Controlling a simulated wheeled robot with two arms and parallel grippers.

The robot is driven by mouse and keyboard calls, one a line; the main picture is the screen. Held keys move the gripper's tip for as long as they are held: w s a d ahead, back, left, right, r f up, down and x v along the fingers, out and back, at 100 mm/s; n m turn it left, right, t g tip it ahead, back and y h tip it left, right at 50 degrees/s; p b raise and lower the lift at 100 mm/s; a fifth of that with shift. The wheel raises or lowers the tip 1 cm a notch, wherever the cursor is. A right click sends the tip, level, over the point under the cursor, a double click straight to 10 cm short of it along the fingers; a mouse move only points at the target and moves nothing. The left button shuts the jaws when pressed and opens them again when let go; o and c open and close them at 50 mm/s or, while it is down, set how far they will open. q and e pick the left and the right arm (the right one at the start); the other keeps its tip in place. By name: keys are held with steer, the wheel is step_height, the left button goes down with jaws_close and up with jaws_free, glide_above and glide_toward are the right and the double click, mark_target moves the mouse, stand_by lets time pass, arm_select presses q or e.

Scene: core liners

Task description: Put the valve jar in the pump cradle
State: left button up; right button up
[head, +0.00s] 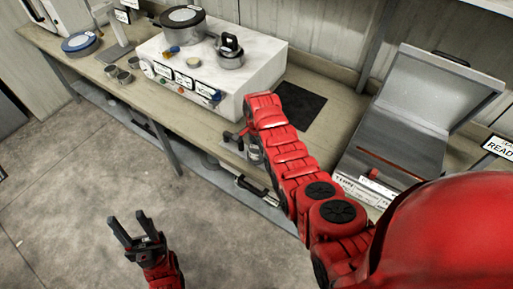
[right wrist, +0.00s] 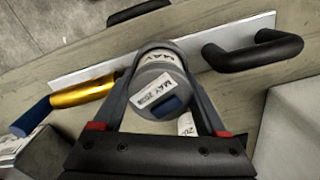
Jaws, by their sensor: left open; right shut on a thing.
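My right gripper (right wrist: 163,100) is shut on a grey jar (right wrist: 157,80) with a round lid, a dark blue patch and a white "MAY" label. My left gripper (head: 128,217) is open and empty above the floor.
A dark pan-like vessel (head: 183,24) is on the pump box. Small metal cups (head: 118,74) and a blue-rimmed disc (head: 80,43) stand left of it. A dark mat (head: 297,105) lies right of it. An open grey case (head: 400,135) stands farther right. The wrist view shows a black handle (right wrist: 255,50) and gold tube (right wrist: 82,91).

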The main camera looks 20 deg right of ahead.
steer(key=shift+f, duration=0.15)
steer(key=o, duration=1.4)
